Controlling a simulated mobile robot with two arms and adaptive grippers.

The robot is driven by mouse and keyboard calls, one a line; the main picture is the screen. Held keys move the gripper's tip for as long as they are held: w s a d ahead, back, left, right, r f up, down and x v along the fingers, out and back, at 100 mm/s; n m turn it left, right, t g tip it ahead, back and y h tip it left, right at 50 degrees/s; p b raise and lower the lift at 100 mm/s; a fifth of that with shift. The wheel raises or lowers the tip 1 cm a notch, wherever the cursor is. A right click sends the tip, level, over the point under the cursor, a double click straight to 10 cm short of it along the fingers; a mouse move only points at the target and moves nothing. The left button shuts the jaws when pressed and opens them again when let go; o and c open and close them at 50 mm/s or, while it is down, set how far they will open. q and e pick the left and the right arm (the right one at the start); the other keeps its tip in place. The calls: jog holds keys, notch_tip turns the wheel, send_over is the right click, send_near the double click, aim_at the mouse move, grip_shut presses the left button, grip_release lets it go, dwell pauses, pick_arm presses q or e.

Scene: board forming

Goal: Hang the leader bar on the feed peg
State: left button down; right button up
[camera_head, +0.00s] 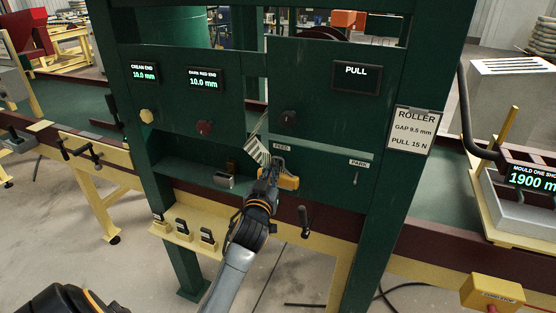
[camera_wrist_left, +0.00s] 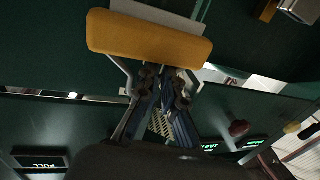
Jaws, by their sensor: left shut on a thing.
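My left gripper (camera_head: 268,174) is in front of the green machine, at the FEED label (camera_head: 281,147). It is shut on a yellow-orange bar, which I take for the leader bar (camera_head: 289,182). The bar also shows large in the left wrist view (camera_wrist_left: 150,36), across the fingertips (camera_wrist_left: 165,72). A pale striped piece (camera_head: 256,151) shows just above the gripper; I cannot tell whether it joins the bar. The feed peg cannot be made out; the gripper and bar cover the area under its label. A small peg (camera_head: 355,181) shows below the PARK label (camera_head: 359,163). My right gripper is not in view.
A crank handle (camera_head: 304,221) sticks out below right. Knobs and displays, including PULL (camera_head: 356,76), are above. The green panel around the PARK peg is clear.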

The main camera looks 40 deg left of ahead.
pick_arm(q)
jog(key=shift+f, duration=0.15)
jog(key=c, duration=1.4)
grip_release()
